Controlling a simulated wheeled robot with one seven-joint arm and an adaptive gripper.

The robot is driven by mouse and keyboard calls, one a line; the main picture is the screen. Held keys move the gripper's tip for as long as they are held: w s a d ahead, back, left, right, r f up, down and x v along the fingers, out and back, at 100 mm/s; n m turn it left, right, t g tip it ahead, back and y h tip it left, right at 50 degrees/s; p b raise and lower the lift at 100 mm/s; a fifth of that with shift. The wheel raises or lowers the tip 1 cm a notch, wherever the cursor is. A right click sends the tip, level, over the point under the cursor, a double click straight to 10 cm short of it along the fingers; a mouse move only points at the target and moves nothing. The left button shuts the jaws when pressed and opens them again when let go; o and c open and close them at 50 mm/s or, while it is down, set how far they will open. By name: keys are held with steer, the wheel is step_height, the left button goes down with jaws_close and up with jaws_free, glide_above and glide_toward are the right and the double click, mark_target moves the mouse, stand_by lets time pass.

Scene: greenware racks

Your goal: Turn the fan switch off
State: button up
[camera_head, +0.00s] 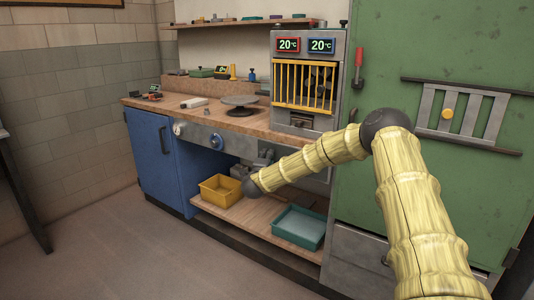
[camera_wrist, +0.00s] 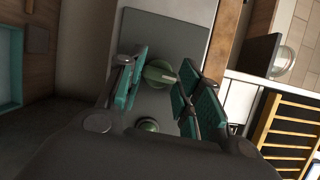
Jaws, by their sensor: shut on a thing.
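In the wrist view a round green knob (camera_wrist: 160,73) with a pale pointer sits on a grey panel (camera_wrist: 180,35); I take it for the fan switch. My gripper (camera_wrist: 164,82) has its two teal-padded fingers on either side of the knob and is shut on it. The pale pointer slants toward the right finger. A small green round part (camera_wrist: 148,124) lies below the knob, partly hidden by my wrist.
A yellow bin (camera_head: 221,190) and a teal tray (camera_head: 298,228) stand on the low shelf. A white knob (camera_head: 178,128) and a blue-ringed dial (camera_head: 216,141) are on the bench front. A barred kiln (camera_head: 304,85) stands above, beside a green cabinet (camera_head: 430,55). The floor at left is clear.

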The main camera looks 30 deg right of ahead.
steer(key=shift+n+p, duration=0.45)
steer(key=shift+n, duration=0.05)
steer(key=o, duration=1)
steer(key=shift+w+a+f, duration=0.1)
steer(key=shift+o, duration=0.2)
steer(key=v, duration=1.2)
